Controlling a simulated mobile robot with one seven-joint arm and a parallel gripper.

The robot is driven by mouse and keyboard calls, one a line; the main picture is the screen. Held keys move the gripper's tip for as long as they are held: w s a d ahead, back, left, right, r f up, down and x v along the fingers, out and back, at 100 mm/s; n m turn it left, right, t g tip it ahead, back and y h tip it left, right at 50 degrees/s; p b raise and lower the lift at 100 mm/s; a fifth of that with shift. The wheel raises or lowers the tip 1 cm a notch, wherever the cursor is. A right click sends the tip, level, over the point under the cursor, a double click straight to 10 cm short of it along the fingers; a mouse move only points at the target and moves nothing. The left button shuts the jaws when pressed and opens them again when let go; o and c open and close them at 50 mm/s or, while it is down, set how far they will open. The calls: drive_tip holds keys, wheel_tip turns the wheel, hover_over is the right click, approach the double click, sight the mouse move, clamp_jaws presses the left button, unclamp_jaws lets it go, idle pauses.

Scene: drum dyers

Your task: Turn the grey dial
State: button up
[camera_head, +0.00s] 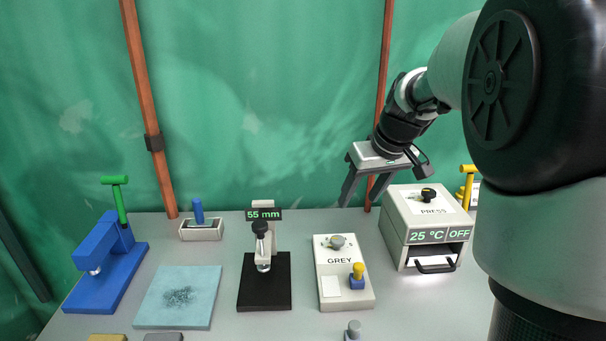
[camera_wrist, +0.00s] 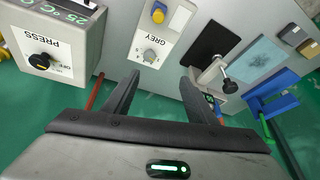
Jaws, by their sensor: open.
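The grey dial (camera_head: 338,242) sits near the back end of a white box labelled GREY (camera_head: 328,285) on the table. In the wrist view the dial (camera_wrist: 149,56) shows on the box's top, beyond and between my two fingers. My gripper (camera_head: 360,190) is open and empty, raised behind the box, between it and the green curtain. In the wrist view my gripper (camera_wrist: 158,82) has its black fingers spread wide, apart from the dial. Nothing hides the dial in either view.
A press (camera_head: 425,212) with a black knob and front handle stands right of the box. A black-based stand (camera_head: 265,285) reading 55 mm is to the left. A yellow-topped blue peg (camera_head: 357,277) is on the box. A blue device (camera_head: 105,265) and teal mat (camera_head: 180,310) lie farther left.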

drive_tip(key=n+b, duration=0.1)
approach(338, 239)
drive_tip(key=x, duration=0.8)
drive_tip(key=c, duration=1)
